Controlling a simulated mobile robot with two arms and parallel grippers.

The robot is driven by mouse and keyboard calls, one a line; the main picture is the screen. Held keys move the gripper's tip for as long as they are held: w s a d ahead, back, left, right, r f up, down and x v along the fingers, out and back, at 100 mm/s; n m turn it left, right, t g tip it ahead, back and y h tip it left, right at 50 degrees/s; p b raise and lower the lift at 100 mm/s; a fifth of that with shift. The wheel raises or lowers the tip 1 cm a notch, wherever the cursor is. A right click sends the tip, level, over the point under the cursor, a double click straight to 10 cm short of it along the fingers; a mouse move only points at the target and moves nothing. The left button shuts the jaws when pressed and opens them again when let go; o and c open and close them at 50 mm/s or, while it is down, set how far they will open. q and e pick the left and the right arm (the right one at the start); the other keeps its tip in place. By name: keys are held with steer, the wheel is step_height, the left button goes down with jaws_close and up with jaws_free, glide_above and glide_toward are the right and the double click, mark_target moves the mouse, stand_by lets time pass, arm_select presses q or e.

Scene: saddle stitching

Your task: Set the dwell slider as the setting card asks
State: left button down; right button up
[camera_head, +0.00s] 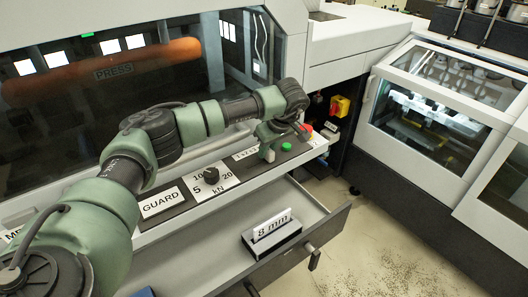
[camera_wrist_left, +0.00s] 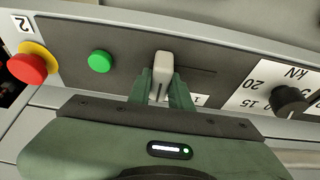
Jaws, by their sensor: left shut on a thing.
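The slider's pale knob (camera_wrist_left: 163,68) stands in a dark panel in the left wrist view. My left gripper (camera_wrist_left: 162,96) is shut on it, one green finger on each side. The slot (camera_wrist_left: 195,71) shows to the right of the knob, towards the kN dial. A scale below is mostly hidden by the gripper. A white card (camera_head: 272,224) reading "8 mm" stands upright in a black holder (camera_head: 271,241) in the open drawer. My right gripper is not in view.
A green button (camera_wrist_left: 99,62) and a red button (camera_wrist_left: 27,68) with a yellow collar lie left of the slider in the wrist view. The kN dial (camera_head: 211,174) and GUARD label (camera_head: 160,201) are on the same ledge. The open drawer (camera_head: 333,226) juts out below.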

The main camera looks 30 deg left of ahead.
arm_select(q)
steer(key=shift+w+r, duration=0.2)
steer(key=c, duration=1.3)
jaws_free()
steer(key=shift+d, duration=0.1)
steer(key=shift+c, duration=0.2)
steer(key=shift+o, duration=0.3)
steer(key=shift+w+d+f, duration=0.1)
steer(key=shift+w+d, duration=0.05)
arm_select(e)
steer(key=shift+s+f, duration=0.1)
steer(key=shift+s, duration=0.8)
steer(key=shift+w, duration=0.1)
arm_select(q)
steer(key=shift+r, duration=0.2)
steer(key=b+v, duration=0.2)
steer(key=v, duration=0.5)
steer(key=shift+d+r, duration=0.15)
steer(key=shift+d, duration=0.05)
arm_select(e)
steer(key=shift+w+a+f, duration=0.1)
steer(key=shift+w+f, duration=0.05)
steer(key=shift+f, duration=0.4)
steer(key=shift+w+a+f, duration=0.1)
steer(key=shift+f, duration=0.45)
